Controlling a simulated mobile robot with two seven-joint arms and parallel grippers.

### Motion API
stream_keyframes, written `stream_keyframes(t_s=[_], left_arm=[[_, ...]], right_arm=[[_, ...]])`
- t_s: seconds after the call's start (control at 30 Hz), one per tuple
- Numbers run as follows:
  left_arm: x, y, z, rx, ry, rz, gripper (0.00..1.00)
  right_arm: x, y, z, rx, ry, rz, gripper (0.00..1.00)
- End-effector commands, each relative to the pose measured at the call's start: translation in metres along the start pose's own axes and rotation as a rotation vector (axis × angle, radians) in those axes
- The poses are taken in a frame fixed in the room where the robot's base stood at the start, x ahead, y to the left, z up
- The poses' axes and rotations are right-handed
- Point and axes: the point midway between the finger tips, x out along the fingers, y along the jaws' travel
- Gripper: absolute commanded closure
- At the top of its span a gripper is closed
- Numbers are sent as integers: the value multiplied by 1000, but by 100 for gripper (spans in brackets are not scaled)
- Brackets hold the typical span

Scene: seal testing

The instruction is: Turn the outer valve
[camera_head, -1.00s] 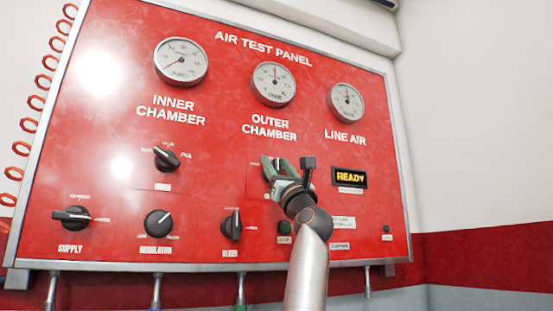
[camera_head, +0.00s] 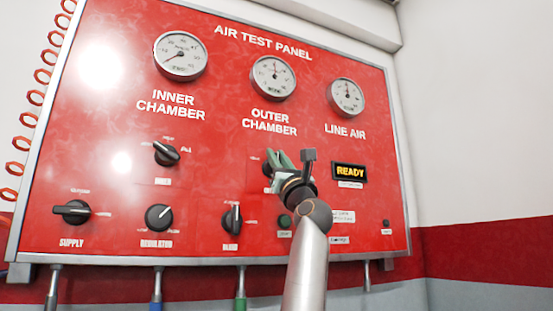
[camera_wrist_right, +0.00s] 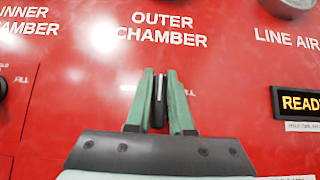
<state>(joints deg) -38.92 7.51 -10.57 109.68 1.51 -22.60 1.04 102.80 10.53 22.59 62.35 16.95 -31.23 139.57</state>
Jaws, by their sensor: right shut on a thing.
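The outer valve is a dark knob (camera_head: 267,169) under the OUTER CHAMBER label on the red panel (camera_head: 215,130). My right gripper (camera_head: 277,159) is at this knob, its green fingers largely covering it. In the right wrist view, the knob (camera_wrist_right: 158,90) stands between the two fingers of the right gripper (camera_wrist_right: 162,88), with a pale line on it running up the picture. The gripper is shut on the knob. The outer chamber gauge (camera_head: 273,78) is above. My left gripper is not in view.
The inner chamber knob (camera_head: 166,153) is to the left. The supply (camera_head: 72,212), regulator (camera_head: 158,218) and bleed (camera_head: 232,218) knobs are along the bottom. A display (camera_head: 350,171) reads READY at the right. A green button (camera_head: 285,222) is just below my right gripper.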

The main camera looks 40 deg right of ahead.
Motion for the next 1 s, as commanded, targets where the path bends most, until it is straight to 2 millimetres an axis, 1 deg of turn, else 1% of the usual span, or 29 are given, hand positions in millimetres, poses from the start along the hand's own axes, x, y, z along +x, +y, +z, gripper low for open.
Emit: stream_keyframes(t_s=[0.03, 0.27, 0.47, 0.67, 1.0], left_arm=[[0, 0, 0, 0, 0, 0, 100], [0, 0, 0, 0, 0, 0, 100], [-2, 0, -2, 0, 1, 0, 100], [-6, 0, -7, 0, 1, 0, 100], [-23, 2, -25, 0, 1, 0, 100]], right_arm=[[0, 1, -6, -2, 13, 3, 100], [0, 1, -8, -10, 16, 11, 100], [0, 2, -9, -57, 19, 60, 100], [1, 4, -9, -157, 19, 161, 100], [1, 7, -8, -380, 19, 386, 100]])
